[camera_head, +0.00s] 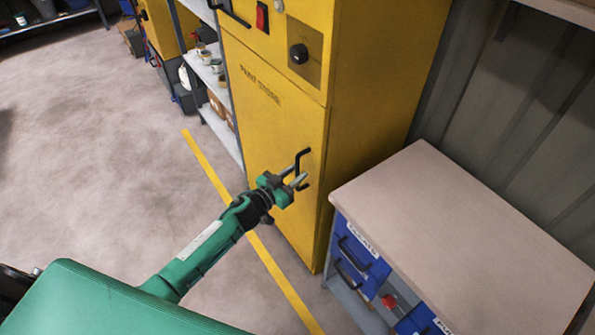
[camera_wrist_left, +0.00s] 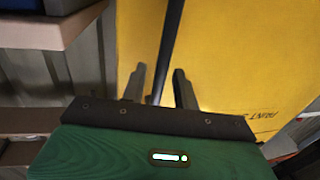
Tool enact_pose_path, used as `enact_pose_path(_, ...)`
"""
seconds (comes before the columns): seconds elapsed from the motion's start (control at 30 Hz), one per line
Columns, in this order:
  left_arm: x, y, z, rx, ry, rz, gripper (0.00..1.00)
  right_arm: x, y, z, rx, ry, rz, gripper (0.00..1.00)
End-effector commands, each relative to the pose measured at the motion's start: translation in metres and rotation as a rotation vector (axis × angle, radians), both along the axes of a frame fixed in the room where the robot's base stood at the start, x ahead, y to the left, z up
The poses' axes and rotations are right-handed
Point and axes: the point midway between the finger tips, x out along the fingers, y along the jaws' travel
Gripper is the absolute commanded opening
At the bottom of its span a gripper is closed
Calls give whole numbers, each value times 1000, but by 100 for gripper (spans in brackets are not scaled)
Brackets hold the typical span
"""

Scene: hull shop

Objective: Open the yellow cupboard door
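The yellow cupboard door (camera_head: 262,135) is marked "PAINT STORE" and sits flush in the tall yellow cupboard, closed. Its black bar handle (camera_head: 301,158) is near the door's right edge. My left gripper (camera_head: 296,181) is at the handle's lower part, its fingers pointing at the door. In the left wrist view, the two grey fingers (camera_wrist_left: 159,84) are apart, with the dark handle bar (camera_wrist_left: 170,42) running between them. Small gaps show on both sides of the bar. The yellow door also fills much of that view (camera_wrist_left: 240,60). My right gripper is not in view.
A workbench (camera_head: 465,235) with blue drawers (camera_head: 358,255) stands close to the right of the cupboard. A shelf rack (camera_head: 208,75) with pots and boxes is to the left. A yellow floor line (camera_head: 225,195) runs before the cupboard; the floor at left is clear.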

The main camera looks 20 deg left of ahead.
Motion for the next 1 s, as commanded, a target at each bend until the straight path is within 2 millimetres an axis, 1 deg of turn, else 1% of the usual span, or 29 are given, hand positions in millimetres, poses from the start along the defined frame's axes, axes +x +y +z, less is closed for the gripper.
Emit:
enact_pose_path(0.03, 4, -2, 0, 0, 0, 0, 30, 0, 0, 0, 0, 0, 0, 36)
enact_pose_path(0.17, 10, -5, 0, 0, 0, -1, 30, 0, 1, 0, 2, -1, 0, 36)
enact_pose_path(0.47, 12, -6, 0, 0, 1, -1, 30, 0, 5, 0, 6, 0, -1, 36)
enact_pose_path(0.6, 11, -6, 0, 0, 1, 0, 3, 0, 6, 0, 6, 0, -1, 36)
enact_pose_path(0.63, 11, -6, 0, 0, 1, 0, 0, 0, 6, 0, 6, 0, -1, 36)
enact_pose_path(0.87, 11, -5, 0, 1, 0, -2, 0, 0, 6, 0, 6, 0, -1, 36)
enact_pose_path(1.0, 6, 0, 0, 4, 0, -13, 0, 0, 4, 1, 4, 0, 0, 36)
